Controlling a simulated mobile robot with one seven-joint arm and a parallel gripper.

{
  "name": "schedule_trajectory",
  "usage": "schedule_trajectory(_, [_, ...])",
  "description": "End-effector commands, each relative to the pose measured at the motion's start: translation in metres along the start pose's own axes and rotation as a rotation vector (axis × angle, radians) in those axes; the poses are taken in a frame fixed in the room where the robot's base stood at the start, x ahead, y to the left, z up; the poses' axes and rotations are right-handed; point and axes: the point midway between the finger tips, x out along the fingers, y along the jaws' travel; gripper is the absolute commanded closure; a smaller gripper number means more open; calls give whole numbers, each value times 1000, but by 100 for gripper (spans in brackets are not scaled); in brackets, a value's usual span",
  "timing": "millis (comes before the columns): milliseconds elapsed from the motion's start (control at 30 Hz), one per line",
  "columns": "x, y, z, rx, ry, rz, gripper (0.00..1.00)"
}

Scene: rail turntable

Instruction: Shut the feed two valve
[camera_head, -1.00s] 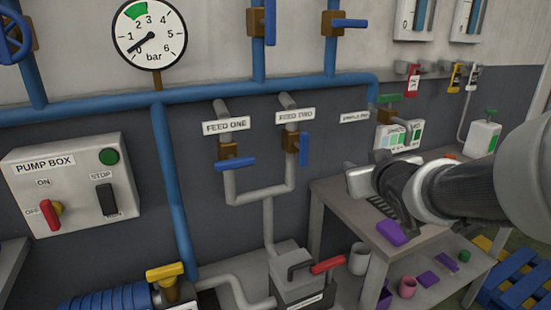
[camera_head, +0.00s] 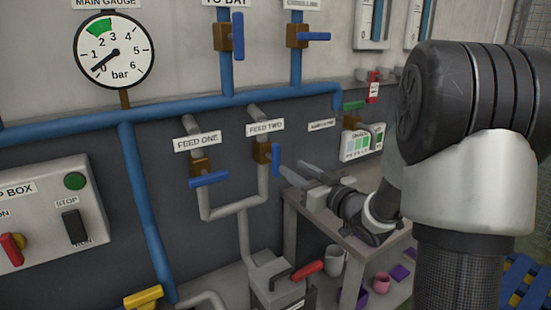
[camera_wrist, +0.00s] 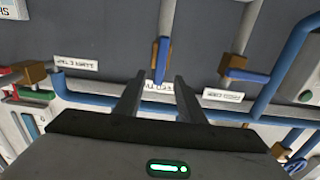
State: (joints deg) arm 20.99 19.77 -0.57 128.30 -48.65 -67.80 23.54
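The feed two valve has a brown body (camera_head: 262,152) under the FEED TWO label (camera_head: 266,127). Its blue handle (camera_head: 276,160) points up and down, in line with its pipe. In the wrist view the handle (camera_wrist: 160,66) shows in the gap between my fingertips, near their ends. My gripper (camera_head: 290,168) is open and empty, with its fingertips just right of the handle in the head view. In the wrist view both fingers of my gripper (camera_wrist: 159,76) stand apart. I cannot tell whether either finger touches the handle.
The feed one valve's blue handle (camera_head: 209,179) lies crosswise just left. A blue header pipe (camera_head: 180,98) runs above. Below my gripper are a bench (camera_head: 365,251) and a grey box with a red handle (camera_head: 307,269). The pump box (camera_head: 50,215) is at left.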

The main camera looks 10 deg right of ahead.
Motion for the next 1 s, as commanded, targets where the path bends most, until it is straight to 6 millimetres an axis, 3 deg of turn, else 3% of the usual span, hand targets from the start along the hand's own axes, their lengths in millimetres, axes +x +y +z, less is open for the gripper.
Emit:
schedule_trajectory(200, [49, -1, 1, 0, 0, -3, 64])
schedule_trajectory(433, [86, -1, 0, 0, 0, -1, 64])
schedule_trajectory(600, [98, 0, 0, 0, 0, 1, 64])
schedule_trajectory(900, [99, 0, 0, 0, 0, 1, 64])
schedule_trajectory(1000, [99, 0, 0, 0, 0, 1, 81])
